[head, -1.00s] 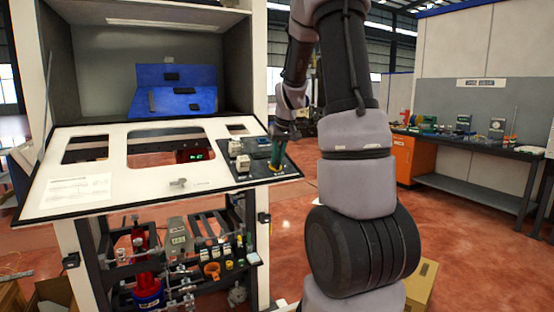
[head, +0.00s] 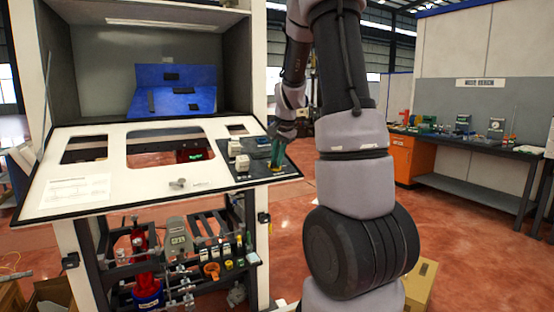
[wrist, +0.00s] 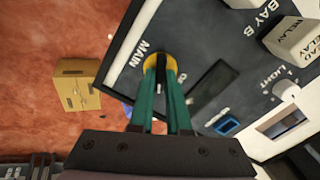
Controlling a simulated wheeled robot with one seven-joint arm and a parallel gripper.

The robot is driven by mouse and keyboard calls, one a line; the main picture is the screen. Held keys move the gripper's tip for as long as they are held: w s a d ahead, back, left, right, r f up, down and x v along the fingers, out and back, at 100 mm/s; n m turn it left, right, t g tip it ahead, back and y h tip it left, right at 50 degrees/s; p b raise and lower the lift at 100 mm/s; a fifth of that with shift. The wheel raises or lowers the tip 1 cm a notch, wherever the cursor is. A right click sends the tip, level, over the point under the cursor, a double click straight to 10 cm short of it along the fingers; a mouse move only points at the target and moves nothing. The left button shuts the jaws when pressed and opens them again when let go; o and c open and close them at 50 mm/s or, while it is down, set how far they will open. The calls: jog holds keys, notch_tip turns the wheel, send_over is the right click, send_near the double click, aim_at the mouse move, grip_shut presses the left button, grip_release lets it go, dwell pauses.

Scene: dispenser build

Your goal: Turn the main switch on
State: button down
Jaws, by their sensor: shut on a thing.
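The main switch (wrist: 160,62) shows in the wrist view as a dark handle on a round yellow base, beside the printed word MAIN on a dark panel (wrist: 205,40). My gripper (wrist: 161,75) has green fingers, which are shut on the switch handle from both sides. The fingers hide part of the handle and of the lettering beside it, so its setting cannot be read with certainty. In the head view my gripper (head: 277,158) is at the right end of the tilted white console (head: 110,200), over the dark panel (head: 242,178).
White blocks (wrist: 290,40) labelled as relays and a small LIGHT knob (wrist: 286,90) stand on the panel near the switch. A blue-rimmed part (wrist: 227,127) lies close to my fingers. A cardboard box (head: 421,285) is on the floor right of the console.

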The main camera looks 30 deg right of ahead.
jog(key=m, duration=0.5)
jog(key=shift+m, duration=0.3)
dwell(0.4)
jog(key=c, duration=0.9)
grip_release()
jog(key=v, duration=1)
jog(key=shift+s+r, duration=0.25)
jog(key=shift+r, duration=0.1)
